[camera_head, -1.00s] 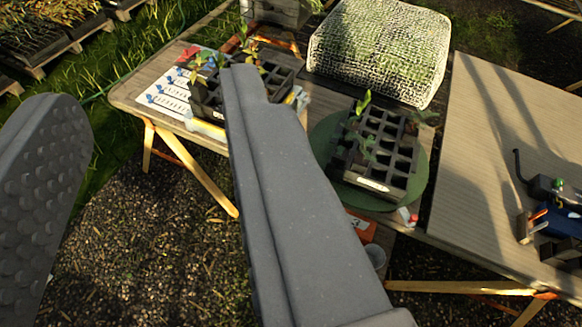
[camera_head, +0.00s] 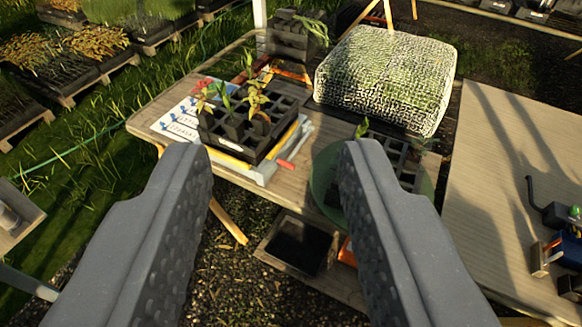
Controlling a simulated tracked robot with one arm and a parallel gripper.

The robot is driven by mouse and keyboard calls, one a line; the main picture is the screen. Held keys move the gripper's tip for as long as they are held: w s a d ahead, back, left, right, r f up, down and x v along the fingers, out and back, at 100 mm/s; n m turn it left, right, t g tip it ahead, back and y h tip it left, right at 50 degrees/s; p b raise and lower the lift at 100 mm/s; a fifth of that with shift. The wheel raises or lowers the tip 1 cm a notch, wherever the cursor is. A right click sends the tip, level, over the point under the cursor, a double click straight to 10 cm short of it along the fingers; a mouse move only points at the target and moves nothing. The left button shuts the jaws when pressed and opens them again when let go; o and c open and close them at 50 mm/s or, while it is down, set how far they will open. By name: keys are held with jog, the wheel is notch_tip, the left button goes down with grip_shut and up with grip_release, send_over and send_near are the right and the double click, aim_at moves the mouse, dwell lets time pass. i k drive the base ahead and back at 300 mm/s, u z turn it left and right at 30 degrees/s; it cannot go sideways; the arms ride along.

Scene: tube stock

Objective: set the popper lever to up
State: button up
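My gripper (camera_head: 275,150) is open and empty, its two grey, studded fingers reaching up from the bottom of the view. A small dark device with a thin, curved black handle (camera_head: 532,194) stands on the right-hand table. It may be the popper with its lever, but I cannot tell for certain. The handle rises from the device and its upper end stands up. The device lies well to the right of my gripper and apart from it.
A black cell tray with seedlings (camera_head: 240,135) stands on the left table. A second tray (camera_head: 412,165) on a green disc (camera_head: 322,185) is partly hidden by my right finger. A mesh-covered block (camera_head: 385,80) stands behind. The right table (camera_head: 500,150) has much bare surface.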

aim_at(286, 164)
jog(key=z, duration=0.05)
jog(key=i, duration=1)
jog(key=u, duration=0.05)
jog(key=k, duration=1.1)
jog(key=u, duration=0.7)
jog(key=i, duration=1.45)
jog(key=z, duration=0.55)
